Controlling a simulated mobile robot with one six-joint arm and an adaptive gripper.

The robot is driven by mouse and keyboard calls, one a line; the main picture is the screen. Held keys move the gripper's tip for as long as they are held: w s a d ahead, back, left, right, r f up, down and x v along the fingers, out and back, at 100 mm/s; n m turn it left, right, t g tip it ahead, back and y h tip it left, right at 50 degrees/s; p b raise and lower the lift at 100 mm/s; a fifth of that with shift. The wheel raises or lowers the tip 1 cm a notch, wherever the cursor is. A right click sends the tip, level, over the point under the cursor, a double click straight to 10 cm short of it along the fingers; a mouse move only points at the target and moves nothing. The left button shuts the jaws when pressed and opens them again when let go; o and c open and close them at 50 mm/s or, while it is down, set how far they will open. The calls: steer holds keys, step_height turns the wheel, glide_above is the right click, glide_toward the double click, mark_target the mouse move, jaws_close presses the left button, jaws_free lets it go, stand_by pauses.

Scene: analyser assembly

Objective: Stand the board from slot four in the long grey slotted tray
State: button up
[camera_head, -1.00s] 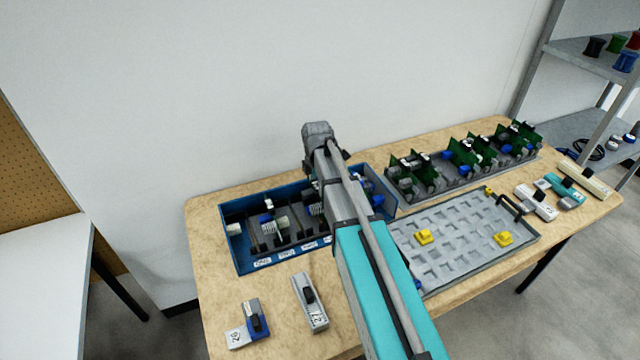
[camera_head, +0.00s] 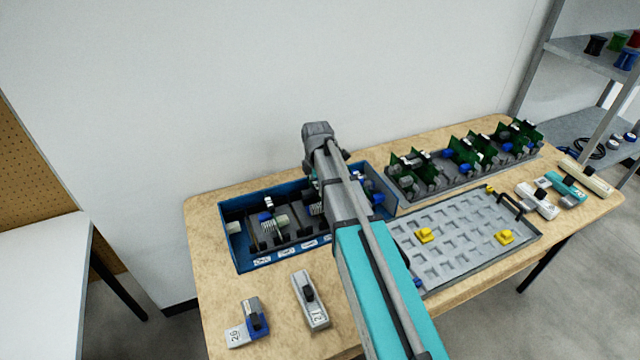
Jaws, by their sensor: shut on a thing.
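The long grey slotted tray (camera_head: 456,187) stands at the back right of the table with several green boards (camera_head: 467,152) upright in it. The blue crate (camera_head: 243,264) at the left has dark dividers, small parts inside and white labels along its front. The labels are too small to read surely. My arm (camera_head: 348,205) reaches over the crate's right part and hides some of its slots. My gripper is hidden behind the arm, so I cannot see its fingers or any board in them. I cannot tell which board comes from slot four.
A grey plate with square pockets (camera_head: 450,240) and yellow knobs lies right of my arm. Labelled modules (camera_head: 310,302) lie at the front left; others (camera_head: 540,203) lie at the right end. A wall is behind the table.

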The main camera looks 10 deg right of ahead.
steer(key=o, duration=0.9)
steer(key=shift+s+r+p, duration=0.1)
steer(key=shift+r+p, duration=1.9)
steer(key=shift+r, duration=0.05)
stand_by(1.8)
step_height(320, 180, up, 7)
steer(key=p, duration=0.7)
stand_by(0.6)
steer(key=shift+s, duration=0.1)
stand_by(0.4)
